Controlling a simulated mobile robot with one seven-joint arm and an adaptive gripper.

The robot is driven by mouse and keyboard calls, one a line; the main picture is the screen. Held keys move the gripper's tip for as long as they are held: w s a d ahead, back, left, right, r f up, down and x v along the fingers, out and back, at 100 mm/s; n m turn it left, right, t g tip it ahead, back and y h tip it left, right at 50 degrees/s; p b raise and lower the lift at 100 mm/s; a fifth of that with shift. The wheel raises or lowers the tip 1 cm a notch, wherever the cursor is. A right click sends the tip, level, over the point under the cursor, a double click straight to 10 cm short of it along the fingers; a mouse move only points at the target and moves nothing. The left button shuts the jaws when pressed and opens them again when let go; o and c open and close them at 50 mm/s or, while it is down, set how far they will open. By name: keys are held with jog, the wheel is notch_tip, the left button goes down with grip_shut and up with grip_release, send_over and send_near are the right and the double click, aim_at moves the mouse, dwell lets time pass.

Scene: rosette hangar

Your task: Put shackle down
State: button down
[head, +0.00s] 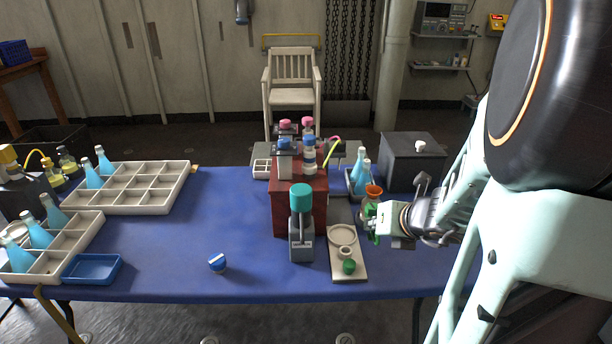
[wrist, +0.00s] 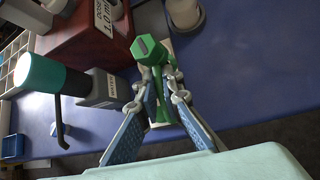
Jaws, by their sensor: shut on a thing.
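The shackle (wrist: 148,49) is green, with a hexagonal, slotted end facing the wrist camera. My gripper (wrist: 162,83) is shut on it, with a finger on each side; the fingers hide part of its body. In the head view, my gripper (head: 380,228) is at the right part of the blue table, and a bit of the green shackle (head: 373,239) shows at its tips. I cannot tell how high it is above the table. A pale tray (head: 349,273) with a round recess lies just left of my gripper. A small green piece (head: 348,267) sits on that tray.
A grey dispenser with a teal cap (head: 301,200) and a dark red box (head: 283,214) stand left of the tray. An orange-rimmed vessel (head: 373,190) is close behind my gripper. A blue-and-white cap (head: 217,264) lies at the front. The left-middle table (head: 220,215) is clear.

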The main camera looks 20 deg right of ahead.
jog(key=d+f+b, duration=0.1)
jog(key=d+f, duration=0.1)
jog(key=d, duration=0.1)
jog(key=d+f+b, duration=0.2)
jog(key=d+f, duration=0.1)
jog(key=d+f+b, duration=0.1)
jog(key=d+f, duration=0.1)
jog(key=d, duration=0.1)
jog(key=shift+s+d+f+b, duration=0.15)
jog(key=shift+d+f+b, duration=0.05)
jog(key=shift+f+b, duration=0.1)
jog(key=shift+d+f, duration=0.2)
jog(key=shift+f, duration=0.1)
notch_tip(320, 180, down, 3)
jog(key=b, duration=0.3)
jog(key=shift+d, duration=0.15)
jog(key=shift+f, duration=0.1)
jog(key=shift+f+b, duration=0.2)
jog(key=shift+b, duration=0.2)
jog(key=c, duration=2.1)
grip_release()
jog(key=shift+r, duration=0.1)
